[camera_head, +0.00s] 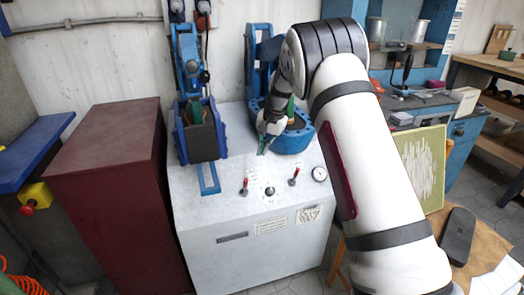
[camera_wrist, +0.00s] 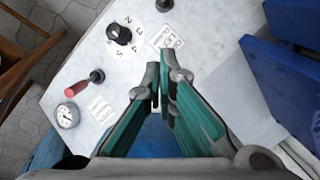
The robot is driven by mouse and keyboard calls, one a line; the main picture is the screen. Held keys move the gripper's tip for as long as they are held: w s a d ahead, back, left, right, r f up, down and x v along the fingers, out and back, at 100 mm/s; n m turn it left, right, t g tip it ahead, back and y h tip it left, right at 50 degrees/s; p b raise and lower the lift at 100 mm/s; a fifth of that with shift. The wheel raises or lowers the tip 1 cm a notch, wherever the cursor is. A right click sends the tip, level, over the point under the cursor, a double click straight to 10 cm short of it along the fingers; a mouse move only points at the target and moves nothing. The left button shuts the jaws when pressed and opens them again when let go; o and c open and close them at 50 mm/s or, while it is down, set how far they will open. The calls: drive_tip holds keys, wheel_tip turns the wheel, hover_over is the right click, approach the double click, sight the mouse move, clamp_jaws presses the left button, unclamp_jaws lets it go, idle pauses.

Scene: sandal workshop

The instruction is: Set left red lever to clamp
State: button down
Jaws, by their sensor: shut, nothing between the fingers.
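The left red lever (camera_head: 245,184) is on the sloping top of the grey machine (camera_head: 205,221), its red handle pointing up in the head view. The right red lever (camera_head: 294,174) stands near the gauge, tilted slightly right; it also shows in the wrist view (camera_wrist: 78,87). My gripper (camera_head: 263,151) is above the machine top, behind the levers and in front of the right blue press. Its green fingers (camera_wrist: 158,84) are shut and empty, touching neither lever. The lever labels are too small to read.
A black dial (camera_head: 270,191) sits between the levers, and a pressure gauge (camera_head: 319,173) is at the right. Blue presses (camera_head: 200,140) rise behind the panel. A dark red cabinet (camera_head: 112,190) stands left. A wooden table (camera_head: 482,240) is at the right.

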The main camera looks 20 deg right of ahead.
sight(245, 186)
drive_tip(key=s+a+f+b, duration=0.1)
drive_tip(key=a+f, duration=0.3)
drive_tip(key=f, duration=0.3)
drive_tip(key=shift+s+f, duration=0.15)
drive_tip(key=shift+f, duration=0.25)
drive_tip(key=shift+f+b, duration=0.1)
drive_tip(key=shift+b, duration=0.3)
